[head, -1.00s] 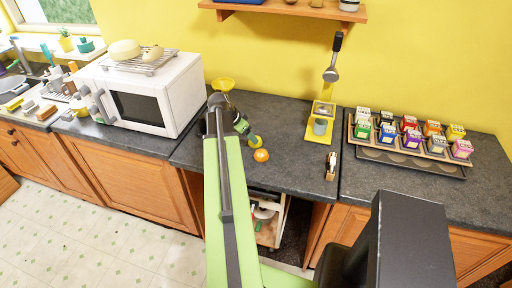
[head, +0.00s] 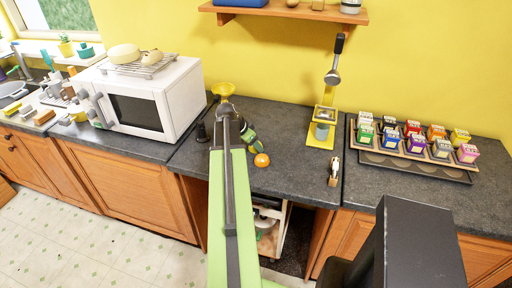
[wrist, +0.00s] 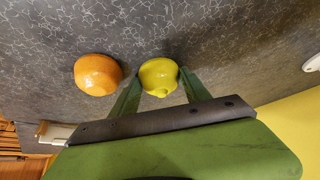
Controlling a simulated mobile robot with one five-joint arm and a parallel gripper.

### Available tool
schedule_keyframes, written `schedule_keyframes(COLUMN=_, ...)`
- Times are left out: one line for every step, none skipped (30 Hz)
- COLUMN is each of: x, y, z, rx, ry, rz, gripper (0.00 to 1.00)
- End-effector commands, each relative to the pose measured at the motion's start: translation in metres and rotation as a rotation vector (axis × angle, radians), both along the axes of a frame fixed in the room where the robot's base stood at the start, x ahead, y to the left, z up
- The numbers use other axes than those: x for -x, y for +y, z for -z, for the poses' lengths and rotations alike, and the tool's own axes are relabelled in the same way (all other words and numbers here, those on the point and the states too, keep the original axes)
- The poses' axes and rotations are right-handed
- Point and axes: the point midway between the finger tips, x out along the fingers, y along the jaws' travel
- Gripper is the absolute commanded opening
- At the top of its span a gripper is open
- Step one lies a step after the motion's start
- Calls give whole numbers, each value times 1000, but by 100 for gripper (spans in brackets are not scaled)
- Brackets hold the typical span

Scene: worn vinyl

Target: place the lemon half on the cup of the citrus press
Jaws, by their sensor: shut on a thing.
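The lemon half (wrist: 159,76) is yellow and rounded, and my gripper (wrist: 158,88) is shut on it in the wrist view, one green finger on each side. In the head view my gripper (head: 251,143) is low over the left part of the dark counter, and I cannot make out the lemon there. The citrus press (head: 320,140) stands to the right, towards the wall, with a yellow base, a grey cup (head: 322,131) and a raised handle (head: 336,60). Its cup looks empty. I cannot tell whether the lemon touches the counter.
An orange fruit (head: 262,160) sits close beside the lemon; it also shows in the wrist view (wrist: 98,74). A small wooden item (head: 334,172) stands near the front edge. A tray of small coloured boxes (head: 408,165) is right, a microwave (head: 150,98) left. Counter between gripper and press is clear.

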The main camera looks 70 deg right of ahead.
Motion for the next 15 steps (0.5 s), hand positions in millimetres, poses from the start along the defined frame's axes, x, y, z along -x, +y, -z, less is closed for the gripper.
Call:
schedule_keyframes(x=0, y=0, z=0, rx=0, ry=0, rz=0, gripper=13)
schedule_keyframes(x=0, y=0, z=0, rx=0, ry=0, rz=0, gripper=6)
schedule_keyframes(x=0, y=0, z=0, rx=0, ry=0, rz=0, gripper=6)
schedule_keyframes(x=0, y=0, z=0, rx=0, ry=0, rz=0, gripper=6)
schedule_keyframes(x=0, y=0, z=0, rx=0, ry=0, rz=0, gripper=6)
schedule_keyframes(x=0, y=0, z=0, rx=0, ry=0, rz=0, gripper=6)
schedule_keyframes(x=0, y=0, z=-1, rx=0, ry=0, rz=0, gripper=6)
schedule_keyframes(x=0, y=0, z=-2, rx=0, ry=0, rz=1, gripper=6)
schedule_keyframes(x=0, y=0, z=-4, rx=0, ry=0, rz=1, gripper=6)
schedule_keyframes(x=1, y=0, z=-6, rx=0, ry=0, rz=1, gripper=6)
schedule_keyframes(x=0, y=0, z=-9, rx=0, ry=0, rz=1, gripper=6)
schedule_keyframes(x=1, y=0, z=-13, rx=0, ry=0, rz=1, gripper=6)
schedule_keyframes(x=1, y=0, z=-17, rx=0, ry=0, rz=1, gripper=6)
schedule_keyframes(x=1, y=0, z=-21, rx=0, ry=0, rz=1, gripper=6)
schedule_keyframes(x=1, y=-1, z=-27, rx=0, ry=0, rz=2, gripper=6)
